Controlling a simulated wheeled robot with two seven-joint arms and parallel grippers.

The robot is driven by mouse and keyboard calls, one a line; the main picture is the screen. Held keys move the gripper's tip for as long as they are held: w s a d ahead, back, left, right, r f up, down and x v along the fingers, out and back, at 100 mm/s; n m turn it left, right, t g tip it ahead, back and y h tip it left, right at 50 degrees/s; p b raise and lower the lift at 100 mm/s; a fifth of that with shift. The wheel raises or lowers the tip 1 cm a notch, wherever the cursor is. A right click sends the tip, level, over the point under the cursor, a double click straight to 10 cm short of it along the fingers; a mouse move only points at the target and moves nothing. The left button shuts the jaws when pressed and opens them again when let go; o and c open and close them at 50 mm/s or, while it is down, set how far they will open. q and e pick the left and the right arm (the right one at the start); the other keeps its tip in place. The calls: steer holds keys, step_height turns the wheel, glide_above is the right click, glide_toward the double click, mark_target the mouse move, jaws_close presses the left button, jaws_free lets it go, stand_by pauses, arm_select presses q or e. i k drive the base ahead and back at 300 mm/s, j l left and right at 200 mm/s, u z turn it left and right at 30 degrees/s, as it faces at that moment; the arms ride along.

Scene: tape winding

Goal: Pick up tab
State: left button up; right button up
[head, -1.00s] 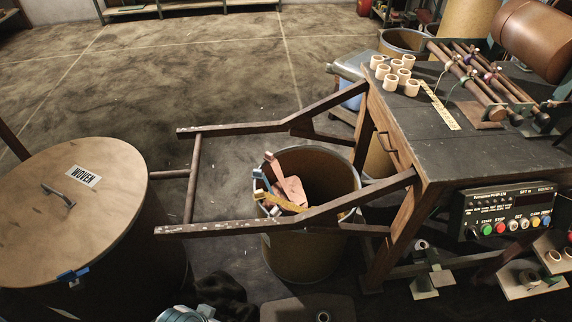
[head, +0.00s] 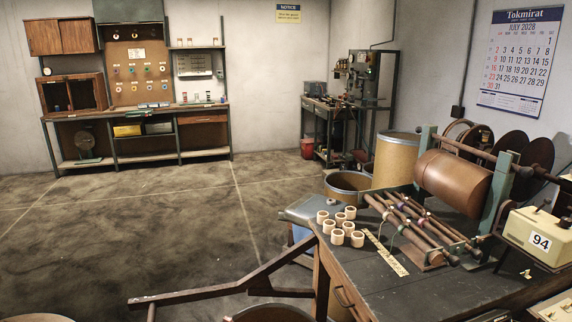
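I cannot make out for sure which thing is the tab. A small pale piece (head: 526,274) lies on the dark workbench (head: 405,287) near its right side, too small to identify. A yellow marked strip (head: 386,252) lies flat on the bench beside several cream-coloured rings (head: 337,229). Brown rods with small coloured parts (head: 425,228) rest on a stand behind the strip. Neither of my grippers shows in the head view.
A winding machine with a brown roller (head: 453,183) stands at the bench's back right, beside a cream box marked 94 (head: 538,236). A wooden frame arm (head: 215,293) sticks out left of the bench. Drums (head: 396,160) stand behind. The floor (head: 120,240) at left is open.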

mark_target(524, 274)
steer(key=z, duration=2.45)
steer(key=i, duration=3.15)
